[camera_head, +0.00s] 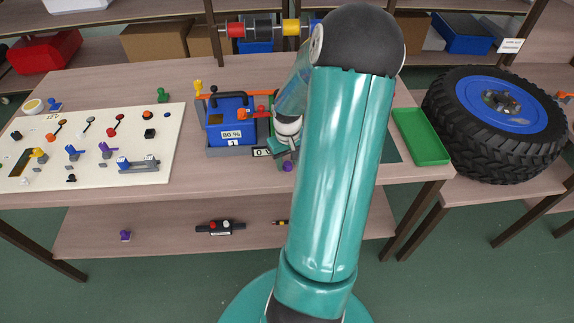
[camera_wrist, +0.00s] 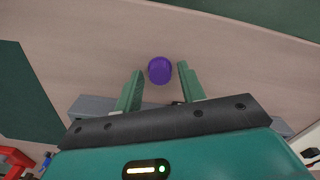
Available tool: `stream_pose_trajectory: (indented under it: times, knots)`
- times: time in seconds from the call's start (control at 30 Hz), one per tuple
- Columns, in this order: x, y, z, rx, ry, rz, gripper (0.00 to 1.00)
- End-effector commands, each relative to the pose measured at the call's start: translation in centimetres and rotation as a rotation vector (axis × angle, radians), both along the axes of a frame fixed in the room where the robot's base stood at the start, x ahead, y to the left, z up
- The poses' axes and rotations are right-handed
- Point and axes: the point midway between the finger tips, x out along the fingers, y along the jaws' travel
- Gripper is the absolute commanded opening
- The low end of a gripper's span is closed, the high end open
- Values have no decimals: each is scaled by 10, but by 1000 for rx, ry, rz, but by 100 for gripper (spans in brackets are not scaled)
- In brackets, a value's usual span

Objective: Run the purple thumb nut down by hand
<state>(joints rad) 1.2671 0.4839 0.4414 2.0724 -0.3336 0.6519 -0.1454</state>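A purple thumb nut (camera_wrist: 160,71) shows as a round purple cap between the fingertips of my gripper (camera_wrist: 161,66) in the wrist view. The green fingers stand apart, with a gap on each side of the cap, so my gripper is open and holds nothing. In the head view the purple nut (camera_head: 288,166) is just below my gripper (camera_head: 285,157), near the front edge of the table. What the nut sits on, and any thread under it, is hidden.
A blue battery (camera_head: 231,118) marked 80 % sits in a grey tray behind my gripper. A white panel (camera_head: 90,112) with levers and switches lies left. A green tray (camera_head: 421,136) and a large wheel (camera_head: 498,112) are right. A purple piece (camera_head: 125,236) lies on the lower shelf.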

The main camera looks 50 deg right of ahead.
Motion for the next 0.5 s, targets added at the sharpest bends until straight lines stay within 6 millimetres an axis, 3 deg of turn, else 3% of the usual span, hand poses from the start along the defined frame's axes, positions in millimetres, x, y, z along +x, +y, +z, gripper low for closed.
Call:
stream_pose_trajectory:
  times: [0.17, 0.37, 0.5]
  knots:
    - [0, 0, 0, 0, 0, 0, 40]
    - [0, 0, 0, 0, 1, 0, 2]
    - [0, 0, 2, 0, 0, -1, 1]
